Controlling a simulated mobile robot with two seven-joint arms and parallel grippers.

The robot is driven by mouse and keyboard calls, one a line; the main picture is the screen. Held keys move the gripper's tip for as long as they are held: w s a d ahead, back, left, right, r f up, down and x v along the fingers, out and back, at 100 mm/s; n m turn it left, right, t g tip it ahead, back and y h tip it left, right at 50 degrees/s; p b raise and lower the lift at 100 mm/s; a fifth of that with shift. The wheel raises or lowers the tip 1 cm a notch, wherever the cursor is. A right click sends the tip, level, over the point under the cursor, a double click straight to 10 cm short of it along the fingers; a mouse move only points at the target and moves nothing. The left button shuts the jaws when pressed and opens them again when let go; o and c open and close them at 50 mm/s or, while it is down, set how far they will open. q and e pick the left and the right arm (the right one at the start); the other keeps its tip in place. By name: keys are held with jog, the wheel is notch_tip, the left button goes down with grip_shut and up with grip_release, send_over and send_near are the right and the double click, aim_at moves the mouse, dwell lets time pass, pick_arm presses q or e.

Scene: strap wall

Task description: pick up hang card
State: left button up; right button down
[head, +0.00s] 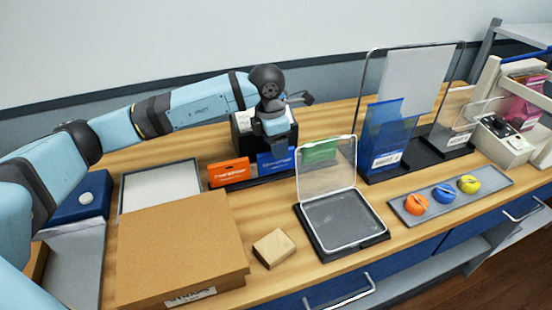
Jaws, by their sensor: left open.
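Several coloured cards stand in a row at the middle of the table: an orange card (231,173), a blue card (277,161) and a green card (319,152) partly behind a clear lid. I cannot tell which one the task calls the hang card. My left gripper (273,138) hangs just above and behind the blue card, open and apart from the cards as far as I can see. Its fingertips are small and hard to make out. My right gripper is not in view.
A clear-lidded case (345,222) stands open in front. A brown box (180,245) and a small wooden block (273,248) are at front left. A tray (415,219) with orange, blue and yellow knobs is at right. Clear upright panels (410,85) stand behind it.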

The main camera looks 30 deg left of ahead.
pick_arm(q)
jog(key=shift+w+f, duration=0.15)
jog(key=shift+f, duration=2.55)
grip_shut()
